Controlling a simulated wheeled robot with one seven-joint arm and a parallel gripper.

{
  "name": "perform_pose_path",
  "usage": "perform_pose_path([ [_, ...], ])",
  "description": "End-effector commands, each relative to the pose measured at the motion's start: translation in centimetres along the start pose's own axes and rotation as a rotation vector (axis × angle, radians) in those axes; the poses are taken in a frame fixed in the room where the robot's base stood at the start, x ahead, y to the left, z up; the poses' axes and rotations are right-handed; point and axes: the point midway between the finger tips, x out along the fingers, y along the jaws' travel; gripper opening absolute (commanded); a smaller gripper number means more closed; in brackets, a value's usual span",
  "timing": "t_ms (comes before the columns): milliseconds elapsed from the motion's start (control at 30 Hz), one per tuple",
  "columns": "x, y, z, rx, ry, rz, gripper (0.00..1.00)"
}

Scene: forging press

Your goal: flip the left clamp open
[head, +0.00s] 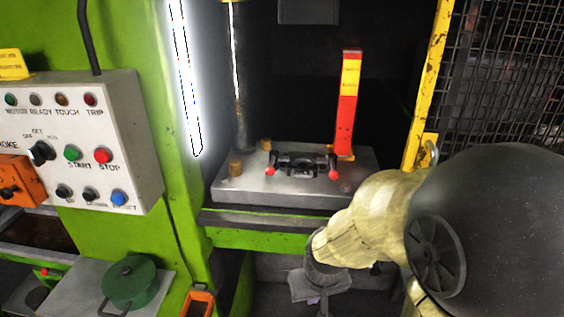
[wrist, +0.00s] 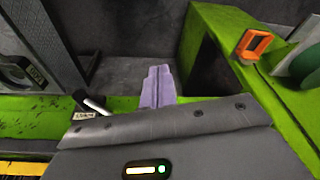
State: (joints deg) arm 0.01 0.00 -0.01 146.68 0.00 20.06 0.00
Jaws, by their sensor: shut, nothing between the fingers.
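In the head view, the left clamp (head: 271,171) shows as a small red-knobbed handle at the left of a dark fixture (head: 301,164) on the press bed. A matching red knob, the right clamp (head: 333,174), is at the fixture's right side. My gripper (head: 316,299) hangs low in front of the bed, below its front edge and well apart from the clamps. In the wrist view, my gripper's pale purple fingers (wrist: 157,85) are together with nothing between them. No red clamp knob shows in the wrist view.
A red upright post with a yellow label (head: 348,105) stands behind the fixture. A green press column (head: 185,130) and a control panel (head: 85,140) are at left. A yellow post (head: 425,90) and mesh guard (head: 510,80) are at right.

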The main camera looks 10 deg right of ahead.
Motion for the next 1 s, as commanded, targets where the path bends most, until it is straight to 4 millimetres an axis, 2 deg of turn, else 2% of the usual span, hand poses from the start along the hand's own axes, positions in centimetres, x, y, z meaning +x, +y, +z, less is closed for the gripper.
perform_pose_path([
  [167,-0.3,0.0,-0.6,0.005,0.004,-0.002,0.00],
  [267,-1.0,0.1,-2.3,0.020,0.016,-0.010,0.00],
  [367,-2.3,0.0,-5.4,0.043,0.036,-0.032,0.00],
  [567,-6.2,0.4,-14.0,0.115,0.107,-0.127,0.00],
  [800,-12.8,1.9,-23.9,0.191,0.235,-0.299,0.00],
  [900,-15.2,2.7,-26.7,0.211,0.286,-0.360,0.00],
  [1000,-16.7,3.2,-28.1,0.220,0.316,-0.396,0.00],
])
